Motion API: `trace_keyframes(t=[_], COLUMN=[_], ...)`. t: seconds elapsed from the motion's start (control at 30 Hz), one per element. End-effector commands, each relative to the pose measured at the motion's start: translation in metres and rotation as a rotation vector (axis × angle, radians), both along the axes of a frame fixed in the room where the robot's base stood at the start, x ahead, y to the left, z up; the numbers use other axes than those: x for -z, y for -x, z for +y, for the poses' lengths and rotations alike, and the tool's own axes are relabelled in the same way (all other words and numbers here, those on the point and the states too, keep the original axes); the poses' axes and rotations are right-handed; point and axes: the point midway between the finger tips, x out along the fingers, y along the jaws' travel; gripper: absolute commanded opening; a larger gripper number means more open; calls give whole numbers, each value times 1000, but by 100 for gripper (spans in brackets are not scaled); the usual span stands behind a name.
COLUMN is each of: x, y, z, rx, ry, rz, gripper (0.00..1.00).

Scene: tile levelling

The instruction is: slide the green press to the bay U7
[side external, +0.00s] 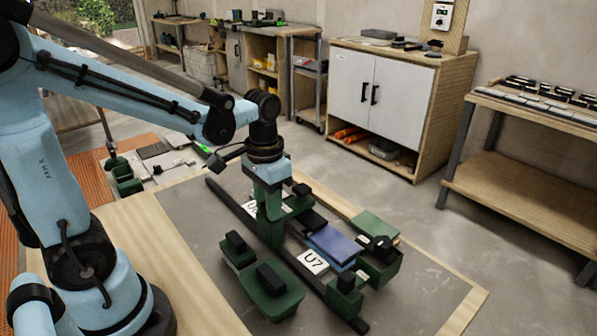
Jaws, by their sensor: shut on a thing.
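The white label U7 (313,262) lies to the right of and nearer than my gripper, next to a blue tile (333,242). Another white label (252,206), partly hidden by my gripper, lies to its left.
The board's front right (425,285) is clear.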

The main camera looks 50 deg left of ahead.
Motion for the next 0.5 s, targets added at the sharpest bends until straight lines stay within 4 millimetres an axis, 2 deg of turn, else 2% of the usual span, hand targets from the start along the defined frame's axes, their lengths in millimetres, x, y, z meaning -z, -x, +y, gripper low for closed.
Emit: trace_keyframes(t=[0.5], x=[-1], y=[-1], z=[-43], rx=[4], ry=[1], rz=[-2], gripper=[1])
